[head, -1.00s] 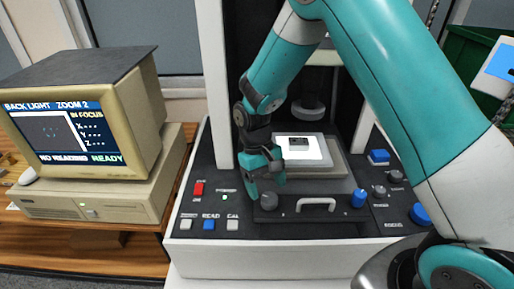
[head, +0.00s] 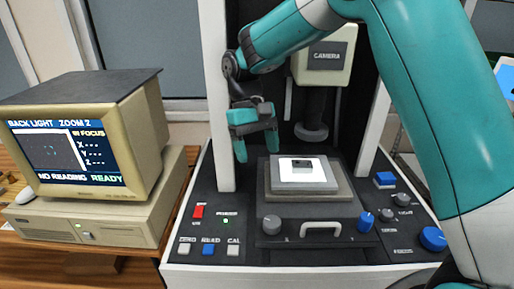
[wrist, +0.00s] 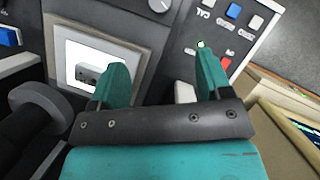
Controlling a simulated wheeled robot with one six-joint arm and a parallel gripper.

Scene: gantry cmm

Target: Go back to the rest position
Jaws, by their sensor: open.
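My gripper (head: 257,145) is open and empty. It hangs above the left part of the machine's dark panel, to the left of the lit stage and in front of the white left post. In the wrist view, my gripper's two fingers (wrist: 162,78) stand apart with nothing between them. The stage plate (head: 337,193) carries a bright white window with a small dark part (head: 301,163) on it. The part also shows in the wrist view (wrist: 88,74), left of the fingers.
A camera head (head: 328,56) hangs over the stage. The panel has a red button (head: 198,211), a blue READ button (head: 208,249), knobs and a front handle (head: 321,227). A monitor (head: 75,150) stands at left, reading BACK LIGHT, ZOOM 2, IN FOCUS, NO READING, READY.

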